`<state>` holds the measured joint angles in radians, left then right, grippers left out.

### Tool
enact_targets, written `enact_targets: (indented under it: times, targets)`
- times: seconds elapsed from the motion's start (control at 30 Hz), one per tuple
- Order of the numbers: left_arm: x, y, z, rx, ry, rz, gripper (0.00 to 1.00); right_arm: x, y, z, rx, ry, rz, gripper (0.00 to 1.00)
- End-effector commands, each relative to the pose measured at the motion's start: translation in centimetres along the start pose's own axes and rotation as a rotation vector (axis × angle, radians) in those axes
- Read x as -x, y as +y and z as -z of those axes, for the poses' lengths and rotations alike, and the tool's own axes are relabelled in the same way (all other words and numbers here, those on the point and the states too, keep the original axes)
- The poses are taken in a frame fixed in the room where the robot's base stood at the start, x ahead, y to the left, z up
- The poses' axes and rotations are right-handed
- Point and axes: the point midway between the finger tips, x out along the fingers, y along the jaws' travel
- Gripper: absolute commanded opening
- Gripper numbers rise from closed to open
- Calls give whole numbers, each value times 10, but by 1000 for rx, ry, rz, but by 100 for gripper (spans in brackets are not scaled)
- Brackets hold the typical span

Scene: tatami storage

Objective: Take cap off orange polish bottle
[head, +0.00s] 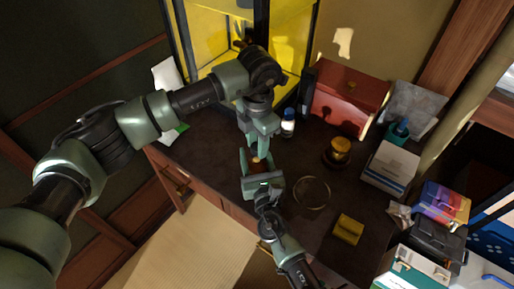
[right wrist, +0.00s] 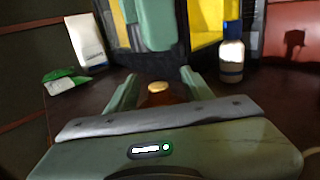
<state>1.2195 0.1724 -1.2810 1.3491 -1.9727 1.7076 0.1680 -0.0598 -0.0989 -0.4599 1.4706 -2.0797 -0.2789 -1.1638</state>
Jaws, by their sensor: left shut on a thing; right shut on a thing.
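The orange polish bottle (right wrist: 160,97) stands between the fingers of my right gripper (right wrist: 158,88); its pale gold top shows in the right wrist view. In the head view my right gripper (head: 258,166) comes up from below, shut on the bottle, whose small orange patch (head: 255,159) shows there. My left gripper (head: 263,149) points down from above, shut. In the right wrist view its lower end (right wrist: 156,45) is above the bottle top, with a gap between them. The cap held in it is hidden by its fingers.
A white bottle with a blue cap (head: 288,123) stands right of my left gripper. A red chest (head: 345,98), a brass jar (head: 338,152), a round clear dish (head: 312,193) and a yellow box (head: 347,229) are farther right. A yellow-lit cabinet (head: 215,30) stands behind.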

Motion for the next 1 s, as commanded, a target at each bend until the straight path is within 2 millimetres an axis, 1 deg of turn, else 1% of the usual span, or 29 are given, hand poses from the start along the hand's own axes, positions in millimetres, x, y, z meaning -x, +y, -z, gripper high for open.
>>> enact_targets:
  times: [0.03, 0.1, 0.33, 0.37, 0.4, 0.43, 0.8, 0.87, 0.97, 1.0]
  targets:
    - [8, 1, 0, 0, -1, -2, 0, 0, 0, -1, 0, -1, 0, 0]
    - [14, 0, 0, 0, -1, -1, 0, 0, 0, -1, 0, -1, 0, 0]
    - [16, 0, 0, 0, 1, 0, 0, 0, 0, -1, 0, -1, 0, 0]
    - [16, 0, 0, 0, 1, 1, 0, 0, 0, -1, 0, -1, 0, 56]
    - [16, 0, 0, 0, 1, 1, 0, 0, 0, -1, 0, -1, 0, 68]
    - [16, 0, 0, 0, 1, 1, 0, 0, 0, -1, 0, -1, 0, 76]
    - [16, 0, 0, 0, 1, 1, 0, 2, 0, 0, 0, 0, 0, 76]
    - [16, 0, 0, 0, 1, 1, 0, 8, 0, 1, 1, 2, 0, 76]
    - [16, 0, 0, 0, 1, 1, 0, 22, 0, 2, 0, 2, 1, 76]
    - [16, 0, 0, 0, 1, 1, 0, 30, 0, 1, 0, 2, 0, 76]
